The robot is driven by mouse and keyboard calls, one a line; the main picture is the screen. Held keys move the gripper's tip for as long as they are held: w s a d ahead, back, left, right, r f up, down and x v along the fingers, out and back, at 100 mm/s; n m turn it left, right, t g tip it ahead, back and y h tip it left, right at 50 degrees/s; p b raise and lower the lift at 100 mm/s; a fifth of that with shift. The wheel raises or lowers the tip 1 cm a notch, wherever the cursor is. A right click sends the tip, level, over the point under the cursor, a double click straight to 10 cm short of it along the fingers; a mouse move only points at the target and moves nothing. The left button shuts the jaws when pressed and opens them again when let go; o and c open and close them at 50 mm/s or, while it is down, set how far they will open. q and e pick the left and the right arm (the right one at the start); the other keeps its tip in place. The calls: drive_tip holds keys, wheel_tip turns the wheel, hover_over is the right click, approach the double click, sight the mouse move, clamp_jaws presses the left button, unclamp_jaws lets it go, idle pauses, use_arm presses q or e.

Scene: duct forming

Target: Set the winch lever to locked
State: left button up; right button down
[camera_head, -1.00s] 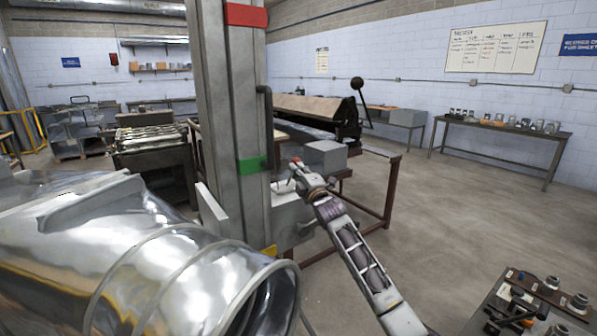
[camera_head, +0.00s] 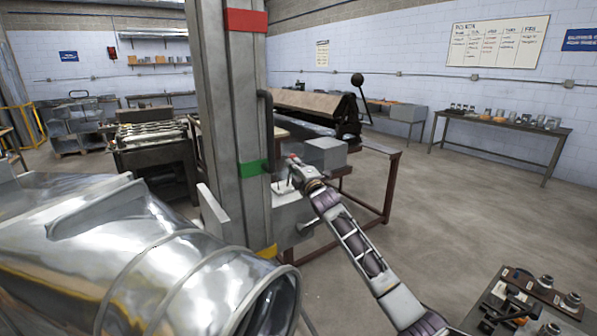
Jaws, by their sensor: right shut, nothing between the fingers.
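The grey winch mast (camera_head: 232,120) stands upright at centre with a red band at the top, a green one lower and a yellow one near its foot. A light grey housing (camera_head: 292,212) is on its right side at about the height of my right gripper. My right gripper (camera_head: 287,171) is shut and empty, in front of the mast beside the green band. A small red tip (camera_head: 292,157) shows there; I cannot tell whether it belongs to the lever. The lever's position and any contact are unclear. My left gripper is out of view.
A large shiny metal duct (camera_head: 130,260) fills the lower left. A brown metal frame (camera_head: 385,190) and a grey box (camera_head: 325,153) stand behind my right arm. A small table with parts (camera_head: 530,300) is at lower right. Open floor (camera_head: 470,220) lies between.

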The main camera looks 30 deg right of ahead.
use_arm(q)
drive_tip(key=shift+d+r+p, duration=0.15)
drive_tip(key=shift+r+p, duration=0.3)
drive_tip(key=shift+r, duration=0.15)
use_arm(e)
drive_tip(key=r+x, duration=0.1)
drive_tip(key=x, duration=0.6)
drive_tip(key=shift+a, duration=0.5)
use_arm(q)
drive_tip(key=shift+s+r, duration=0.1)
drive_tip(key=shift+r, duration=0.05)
use_arm(e)
drive_tip(key=shift+s, duration=0.15)
